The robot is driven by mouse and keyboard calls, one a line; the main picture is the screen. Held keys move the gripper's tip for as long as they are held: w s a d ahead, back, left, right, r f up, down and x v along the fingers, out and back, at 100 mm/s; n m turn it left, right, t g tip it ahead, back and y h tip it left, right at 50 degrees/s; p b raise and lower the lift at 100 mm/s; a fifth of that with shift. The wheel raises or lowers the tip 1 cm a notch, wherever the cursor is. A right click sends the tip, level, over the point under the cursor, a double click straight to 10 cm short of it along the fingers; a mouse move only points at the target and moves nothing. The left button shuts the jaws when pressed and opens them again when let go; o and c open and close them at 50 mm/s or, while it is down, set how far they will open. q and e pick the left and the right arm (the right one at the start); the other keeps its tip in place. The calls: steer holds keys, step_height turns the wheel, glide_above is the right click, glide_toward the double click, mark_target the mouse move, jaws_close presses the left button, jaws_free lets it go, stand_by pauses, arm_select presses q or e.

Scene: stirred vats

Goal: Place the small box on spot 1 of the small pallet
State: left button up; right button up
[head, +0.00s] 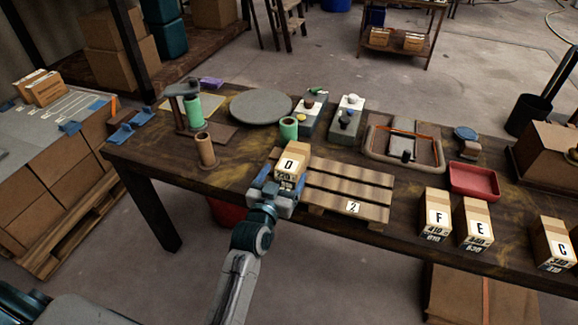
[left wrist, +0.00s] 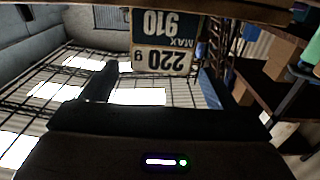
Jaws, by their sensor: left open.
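A small cardboard box marked D (head: 292,166) stands upright at the left end of the small wooden pallet (head: 352,176). Its base is partly hidden by my gripper, so I cannot tell exactly how it rests. The pallet's right part is bare and carries a label 2 (head: 353,207); no label for spot 1 shows. My left gripper (head: 278,190) is open, at the near side of box D, with its jaws low by the box. In the left wrist view, an upside-down label (left wrist: 163,42) with 910 and 220 g shows close by. My right gripper is not in view.
Boxes F (head: 435,215), E (head: 474,222) and C (head: 553,243) stand to the right on the table.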

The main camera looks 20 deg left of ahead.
arm_select(q)
steer(key=s, duration=0.5)
steer(key=s+a+f+g, duration=0.1)
steer(key=s+f+g, duration=0.2)
steer(key=f, duration=0.7)
steer(key=s+a+f+g, duration=0.1)
steer(key=s+f+g, duration=0.25)
steer(key=f, duration=0.75)
steer(key=s+a+f+g, duration=0.15)
steer(key=s+f, duration=0.25)
steer(key=f, duration=0.6)
steer(key=s+a+f+g, duration=0.3)
steer(key=s+f+g, duration=0.1)
steer(key=s+f, duration=0.5)
steer(key=s+a+f+g+y, duration=0.1)
steer(key=s+a+f+g, duration=0.3)
steer(key=s+f, duration=0.6)
steer(key=s, duration=0.4)
steer(key=shift+b, duration=0.3)
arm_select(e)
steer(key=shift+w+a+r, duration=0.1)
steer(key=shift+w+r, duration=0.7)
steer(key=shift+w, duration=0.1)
